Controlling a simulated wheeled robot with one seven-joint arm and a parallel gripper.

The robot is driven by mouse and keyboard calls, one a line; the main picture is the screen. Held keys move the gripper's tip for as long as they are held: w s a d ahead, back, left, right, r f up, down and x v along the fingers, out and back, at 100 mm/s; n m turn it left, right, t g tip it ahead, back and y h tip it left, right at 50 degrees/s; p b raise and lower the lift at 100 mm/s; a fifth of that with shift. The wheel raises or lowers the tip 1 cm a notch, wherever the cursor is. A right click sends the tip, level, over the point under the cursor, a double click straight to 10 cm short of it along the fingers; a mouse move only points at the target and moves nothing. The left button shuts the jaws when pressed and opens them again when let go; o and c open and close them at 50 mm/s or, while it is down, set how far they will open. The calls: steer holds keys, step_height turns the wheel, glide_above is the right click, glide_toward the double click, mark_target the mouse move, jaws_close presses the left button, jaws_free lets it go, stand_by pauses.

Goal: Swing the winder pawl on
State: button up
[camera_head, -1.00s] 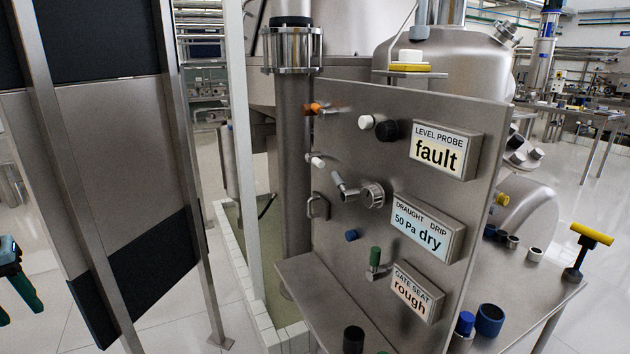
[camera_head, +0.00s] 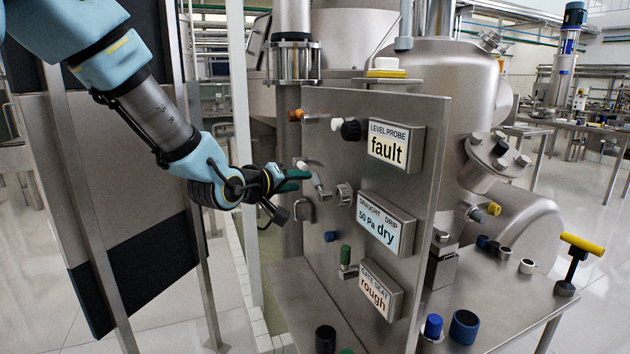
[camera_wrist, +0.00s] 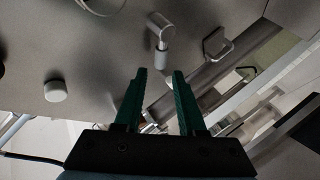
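No part carries a readable winder pawl label; a short grey lever (camera_head: 322,190) beside a ribbed round wheel (camera_head: 344,194) on the steel panel looks most like it. In the wrist view this grey lever (camera_wrist: 160,38) stands beyond my fingertips, its cylindrical end toward them. My gripper (camera_head: 300,180) reaches in from the left, with green fingers close to the panel near the lever. The wrist view shows the gripper (camera_wrist: 157,75) open, fingers apart, not closed on the lever. A white-tipped lever (camera_head: 301,164) sits just above the fingers.
A bracket handle (camera_head: 304,210) is at the panel's left edge. An orange-tipped lever (camera_head: 296,115), black knob (camera_head: 351,130), blue knob (camera_head: 330,236) and green-handled lever (camera_head: 345,255) surround the spot.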

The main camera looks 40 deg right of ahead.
mark_target(314, 181)
steer(key=p+x, duration=0.1)
steer(key=x, duration=0.6)
steer(key=shift+w+d+p, duration=0.15)
steer(key=shift+d+p, duration=0.05)
steer(key=shift+p, duration=0.2)
jaws_close()
steer(key=shift+f, duration=0.1)
stand_by(0.9)
